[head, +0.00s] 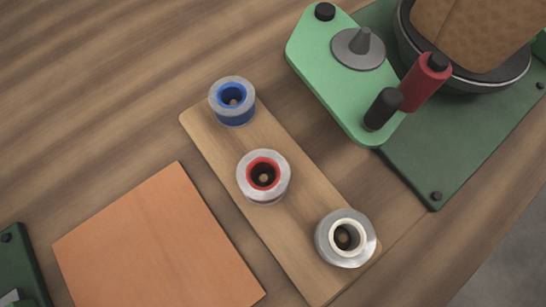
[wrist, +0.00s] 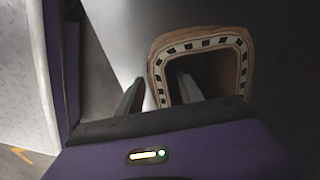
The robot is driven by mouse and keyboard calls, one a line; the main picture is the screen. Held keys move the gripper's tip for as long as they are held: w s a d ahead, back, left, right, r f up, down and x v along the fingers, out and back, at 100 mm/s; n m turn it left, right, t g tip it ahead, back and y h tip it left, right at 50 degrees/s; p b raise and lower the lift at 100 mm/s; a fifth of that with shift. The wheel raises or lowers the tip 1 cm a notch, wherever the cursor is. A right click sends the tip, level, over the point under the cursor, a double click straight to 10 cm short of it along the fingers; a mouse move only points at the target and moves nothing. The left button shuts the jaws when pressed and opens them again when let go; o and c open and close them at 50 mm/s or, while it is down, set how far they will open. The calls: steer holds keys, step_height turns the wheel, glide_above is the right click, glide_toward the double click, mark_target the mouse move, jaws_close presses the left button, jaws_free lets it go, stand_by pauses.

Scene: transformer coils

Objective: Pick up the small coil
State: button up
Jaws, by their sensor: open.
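Three metal-grey coils stand upright in a row on a narrow wooden board (head: 295,230) in the head view. One has a blue core (head: 233,100), at the far end. One has a red core (head: 263,177), in the middle. One has a cream core (head: 346,238), at the near end. The blue one looks smallest and the cream one largest, but they are at different distances.
A green stand (head: 340,65) with a grey cone, a red post and a black post is at upper right, beside a dark round container (head: 480,82). An orange-brown square sheet (head: 155,245) lies left of the board. The upper-left table is bare.

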jaws_close()
steer(key=shift+r, duration=0.1)
stand_by(1.3)
